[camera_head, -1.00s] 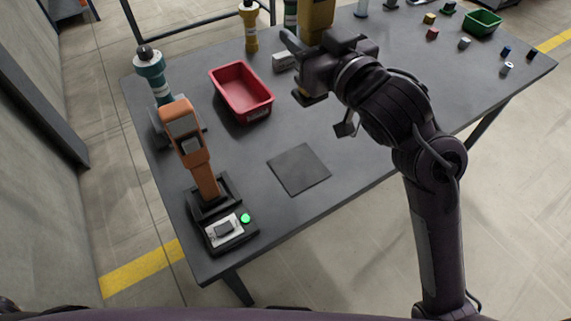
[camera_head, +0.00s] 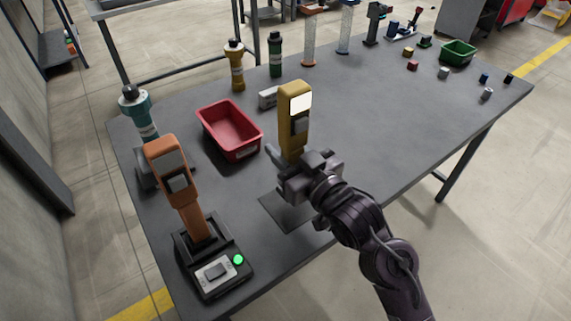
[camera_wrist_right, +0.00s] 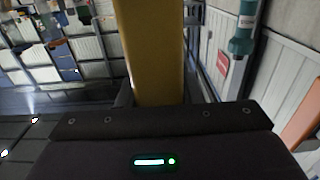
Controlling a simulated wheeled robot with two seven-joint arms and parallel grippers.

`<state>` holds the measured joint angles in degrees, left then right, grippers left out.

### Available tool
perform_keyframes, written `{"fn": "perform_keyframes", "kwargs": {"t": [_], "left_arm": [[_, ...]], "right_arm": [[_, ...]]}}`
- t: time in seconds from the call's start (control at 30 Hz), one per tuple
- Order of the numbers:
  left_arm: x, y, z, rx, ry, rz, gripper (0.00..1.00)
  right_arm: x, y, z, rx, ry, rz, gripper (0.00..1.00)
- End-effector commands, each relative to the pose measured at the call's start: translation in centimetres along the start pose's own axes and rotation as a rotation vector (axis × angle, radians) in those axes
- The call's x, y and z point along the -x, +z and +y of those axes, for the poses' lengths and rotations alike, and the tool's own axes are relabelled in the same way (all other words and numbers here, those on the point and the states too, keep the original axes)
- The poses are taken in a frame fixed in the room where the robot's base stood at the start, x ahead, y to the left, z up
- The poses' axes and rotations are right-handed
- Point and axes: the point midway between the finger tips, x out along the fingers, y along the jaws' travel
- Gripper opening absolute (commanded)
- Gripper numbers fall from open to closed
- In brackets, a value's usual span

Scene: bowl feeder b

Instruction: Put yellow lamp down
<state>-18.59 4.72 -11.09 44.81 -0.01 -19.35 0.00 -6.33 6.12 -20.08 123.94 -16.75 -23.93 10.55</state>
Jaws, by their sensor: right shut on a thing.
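The yellow lamp (camera_head: 293,121) is upright in my right gripper (camera_head: 296,163), with a lit white panel near its top. The right gripper is shut on its lower part. In the right wrist view the yellow body (camera_wrist_right: 150,50) fills the top middle, and its ends are out of view. In the head view the lamp and gripper are over or near the dark square mat (camera_head: 283,212), which is partly hidden by the gripper. I cannot tell whether the lamp's bottom touches anything. My left gripper is not in view.
An orange lamp (camera_head: 180,190) stands in a black dock (camera_head: 213,262) with a green light, at the near left. A red bin (camera_head: 229,131) is behind it. Yellow (camera_head: 236,66) and green (camera_head: 275,54) bottles stand at the back. A green bin (camera_head: 458,53) is far right. The table's right middle is clear.

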Motion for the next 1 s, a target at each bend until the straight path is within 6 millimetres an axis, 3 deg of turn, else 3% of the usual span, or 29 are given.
{"fn": "perform_keyframes", "kwargs": {"t": [0.23, 0.67, 0.7, 0.83, 1.0], "left_arm": [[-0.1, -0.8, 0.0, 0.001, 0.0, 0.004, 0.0], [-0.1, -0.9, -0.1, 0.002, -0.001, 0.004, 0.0], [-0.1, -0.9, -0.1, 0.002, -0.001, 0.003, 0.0], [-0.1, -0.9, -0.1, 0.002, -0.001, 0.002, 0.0], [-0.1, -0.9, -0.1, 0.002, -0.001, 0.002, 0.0]], "right_arm": [[0.0, 3.6, 0.0, -0.001, 0.0, -0.001, 0.03], [0.0, 4.2, 0.0, 0.0, 0.0, 0.0, 0.03], [0.0, 4.2, 0.0, -0.001, 0.0, -0.001, 0.38], [0.0, 4.2, 0.0, 0.0, 0.0, -0.002, 0.54], [0.0, 4.2, 0.0, 0.0, 0.0, -0.002, 0.54]]}}
